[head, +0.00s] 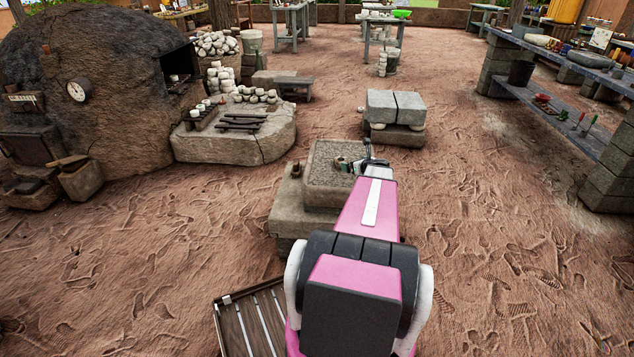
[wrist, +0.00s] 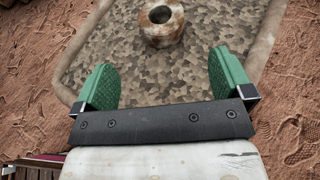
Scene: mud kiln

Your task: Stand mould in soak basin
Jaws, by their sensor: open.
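The soak basin (head: 322,207) is a rectangular stone trough in front of me, on a wider stone base. In the wrist view its pale rim (wrist: 268,42) frames a mottled brown-grey inside. The mould (wrist: 160,22), a rounded whitish and rust-brown piece with a dark hole on top, stands upright inside the basin, clear of the rim. My gripper (wrist: 164,82) is open, its green fingers wide apart with nothing between them. The mould is beyond the fingertips, apart from them.
Stone blocks (head: 394,107) stand behind the basin. A domed mud kiln (head: 100,85) with a stone ledge is at the left. A shelf bench (head: 555,115) runs along the right. Sandy ground right of the basin is free.

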